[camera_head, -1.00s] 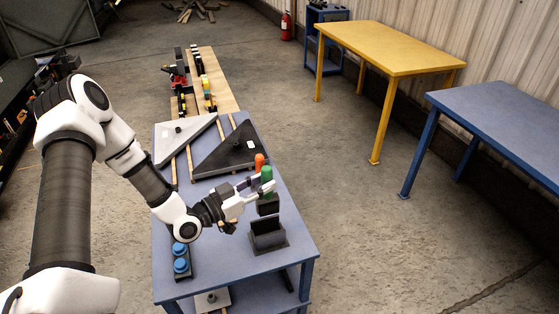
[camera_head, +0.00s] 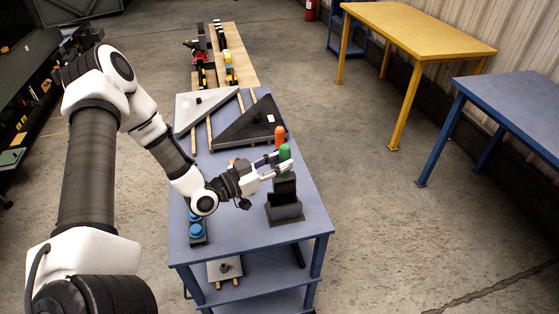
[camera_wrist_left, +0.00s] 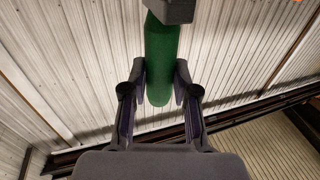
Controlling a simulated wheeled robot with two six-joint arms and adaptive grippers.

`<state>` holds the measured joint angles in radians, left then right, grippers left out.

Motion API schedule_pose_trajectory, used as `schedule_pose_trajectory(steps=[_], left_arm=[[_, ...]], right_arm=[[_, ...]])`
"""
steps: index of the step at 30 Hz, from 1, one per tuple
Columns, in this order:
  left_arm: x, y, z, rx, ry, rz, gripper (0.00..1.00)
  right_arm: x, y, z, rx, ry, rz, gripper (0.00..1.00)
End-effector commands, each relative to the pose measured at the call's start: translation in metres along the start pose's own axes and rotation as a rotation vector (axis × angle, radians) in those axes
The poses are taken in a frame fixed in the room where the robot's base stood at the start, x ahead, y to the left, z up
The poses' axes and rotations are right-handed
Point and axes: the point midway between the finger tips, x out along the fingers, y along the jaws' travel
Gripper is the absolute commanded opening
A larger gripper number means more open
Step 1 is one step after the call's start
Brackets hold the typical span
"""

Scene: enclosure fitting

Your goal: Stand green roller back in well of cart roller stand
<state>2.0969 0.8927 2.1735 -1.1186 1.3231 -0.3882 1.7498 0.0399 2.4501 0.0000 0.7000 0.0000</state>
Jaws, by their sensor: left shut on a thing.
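The green roller (camera_head: 285,155) is upright, held between the fingers of my left gripper (camera_head: 280,163) near its rounded top. A dark block (camera_head: 284,188) is at its lower end. The left wrist view also shows the green roller (camera_wrist_left: 160,60) between both fingers (camera_wrist_left: 158,92), with the dark block (camera_wrist_left: 170,10) at the frame's top edge. The black roller stand (camera_head: 286,212) is on the blue cart's top, directly below the block in the head view. The block overlaps the stand's back part in the picture; I cannot tell whether it is inside the well. My right gripper is not in view.
An orange roller (camera_head: 279,132) stands just behind the green one. Blue round pieces (camera_head: 196,230) sit at the cart's left edge. A black triangular plate (camera_head: 250,124) and a grey one (camera_head: 203,112) lie farther back. The cart top (camera_head: 240,245) is clear in front.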

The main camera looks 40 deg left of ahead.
Motion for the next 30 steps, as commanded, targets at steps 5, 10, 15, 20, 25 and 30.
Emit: schedule_pose_trajectory(steps=[5,10,15,20,25,30], left_arm=[[0.0,0.0,0.019,0.001,0.001,0.0,0.0],[-0.001,0.0,0.033,0.001,0.002,0.0,0.0],[-0.001,0.0,0.047,0.001,0.001,0.0,0.0],[-0.001,0.0,0.061,0.0,0.001,0.0,0.0],[-0.002,0.0,0.075,0.0,0.0,0.0,0.0],[-0.002,0.0,0.088,0.0,0.0,0.0,0.0]], right_arm=[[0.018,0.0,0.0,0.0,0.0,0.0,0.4],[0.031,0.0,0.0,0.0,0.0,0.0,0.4],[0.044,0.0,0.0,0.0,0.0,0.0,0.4],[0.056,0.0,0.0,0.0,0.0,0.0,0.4],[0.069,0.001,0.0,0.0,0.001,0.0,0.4],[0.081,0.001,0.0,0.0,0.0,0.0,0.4]])
